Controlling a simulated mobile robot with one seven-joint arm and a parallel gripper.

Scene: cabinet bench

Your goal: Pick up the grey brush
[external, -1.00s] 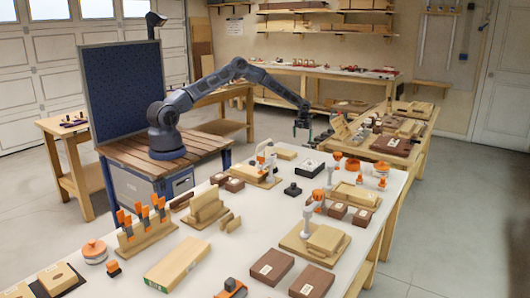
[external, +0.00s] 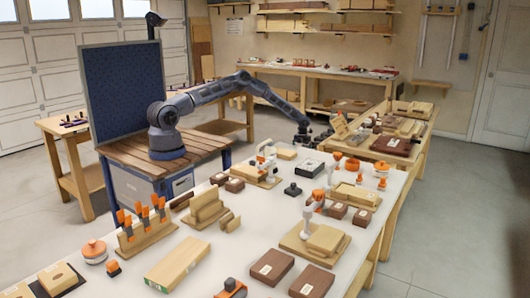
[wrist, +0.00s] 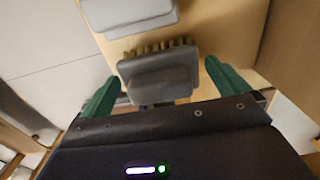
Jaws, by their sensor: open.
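In the wrist view, a grey brush (wrist: 158,75) with a row of tan bristles along its far edge lies between my open green fingers. My gripper (wrist: 161,72) has a finger to each side of it, with visible gaps, and holds nothing. The front part of the brush runs down behind the gripper body and is partly hidden. In the external view my gripper (external: 302,137) is low at the left end of the far right bench. The brush cannot be made out clearly there.
A second grey block-like thing (wrist: 130,14) sits just beyond the brush. A wooden surface (wrist: 228,48) lies under and right of them. The far bench (external: 392,157) carries several wooden blocks. The near white table (external: 230,262) is crowded with blocks and orange-topped tools.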

